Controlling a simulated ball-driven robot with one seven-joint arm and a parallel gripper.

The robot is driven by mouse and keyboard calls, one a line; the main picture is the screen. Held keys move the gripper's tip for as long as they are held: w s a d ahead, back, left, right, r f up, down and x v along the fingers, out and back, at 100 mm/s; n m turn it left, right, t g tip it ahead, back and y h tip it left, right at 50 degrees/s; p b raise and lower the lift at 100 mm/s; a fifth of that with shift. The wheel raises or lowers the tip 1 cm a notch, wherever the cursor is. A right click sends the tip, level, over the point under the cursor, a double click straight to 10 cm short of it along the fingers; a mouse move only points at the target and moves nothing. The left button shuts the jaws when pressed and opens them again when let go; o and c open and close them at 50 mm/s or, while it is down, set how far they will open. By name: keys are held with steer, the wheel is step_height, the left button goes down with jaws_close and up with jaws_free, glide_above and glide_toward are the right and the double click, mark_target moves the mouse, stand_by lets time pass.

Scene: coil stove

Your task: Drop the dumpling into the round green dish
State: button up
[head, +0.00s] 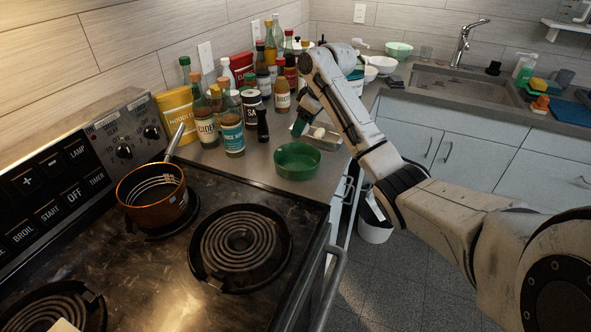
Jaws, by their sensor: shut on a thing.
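The round green dish (297,174) stands on the counter just right of the stove's back corner, and it looks empty. My gripper (303,128) is behind the dish, pointing down over a shallow grey tray (334,143). A small pale lump, which looks like the dumpling (319,132), shows at the gripper's fingers, over the tray. The gripper is shut on it. The fingers are small and dark here, and whether the dumpling is clear of the tray cannot be told.
Bottles and jars (232,130) crowd the counter left of my gripper. A copper pot (152,196) sits on a back burner of the stove (190,270). White bowls (382,65) and a light green bowl (399,50) stand farther back by the sink (465,85).

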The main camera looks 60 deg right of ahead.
steer(key=shift+f+b, duration=1.1)
steer(key=shift+f, duration=0.4)
steer(key=o, duration=1.1)
steer(key=shift+r, duration=0.1)
steer(key=v, duration=1)
steer(key=shift+s+r+p, duration=0.2)
steer(key=shift+r+p, duration=0.1)
